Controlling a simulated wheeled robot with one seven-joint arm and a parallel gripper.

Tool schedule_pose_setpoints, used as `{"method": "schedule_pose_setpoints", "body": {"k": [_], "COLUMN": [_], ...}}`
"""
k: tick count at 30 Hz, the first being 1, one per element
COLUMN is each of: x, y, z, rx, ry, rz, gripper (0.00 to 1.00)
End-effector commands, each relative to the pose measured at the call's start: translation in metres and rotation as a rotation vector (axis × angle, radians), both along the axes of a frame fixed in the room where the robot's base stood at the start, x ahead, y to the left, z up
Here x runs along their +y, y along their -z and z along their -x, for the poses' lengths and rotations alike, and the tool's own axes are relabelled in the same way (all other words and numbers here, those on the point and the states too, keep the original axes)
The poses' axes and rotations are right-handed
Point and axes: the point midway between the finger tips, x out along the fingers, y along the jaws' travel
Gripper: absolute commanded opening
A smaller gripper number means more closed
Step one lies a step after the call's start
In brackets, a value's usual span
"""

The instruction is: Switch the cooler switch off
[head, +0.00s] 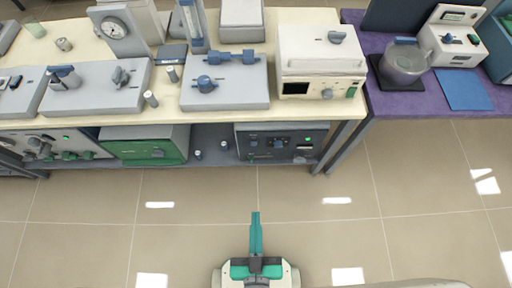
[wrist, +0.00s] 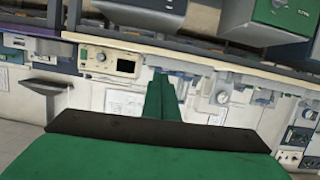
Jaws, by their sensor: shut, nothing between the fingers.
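My gripper (head: 256,216) is shut and empty, its teal fingers pressed together over the open floor in front of the bench. In the wrist view the shut green fingers (wrist: 160,92) point away toward a row of equipment. I cannot tell for certain which switch is the cooler's. A dark box (head: 266,143) on the lower shelf has knobs and a small lit green spot (head: 307,139). A cream box (head: 318,62) on the bench has a dark display, a round knob and a green switch (head: 352,90). My gripper is well apart from both.
A lower shelf also holds a green-fronted box (head: 146,150) and a grey panel with valves (head: 62,144). A purple table (head: 420,97) with a glass vessel (head: 404,62) stands at right. Bench legs (head: 340,148) stand between them. The tiled floor in front is clear.

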Motion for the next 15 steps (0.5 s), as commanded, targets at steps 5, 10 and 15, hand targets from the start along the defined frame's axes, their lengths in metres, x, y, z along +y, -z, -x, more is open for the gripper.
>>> {"method": "schedule_pose_setpoints", "body": {"k": [5, 10, 15], "x": [-0.012, -0.023, -0.029], "y": [0.065, 0.138, 0.197], "z": [-0.028, -0.064, -0.105], "rx": [0.113, 0.263, 0.388], "ry": [-0.008, -0.075, -0.197], "rz": [0.137, 0.290, 0.418], "gripper": [0.00, 0.00, 0.00]}}
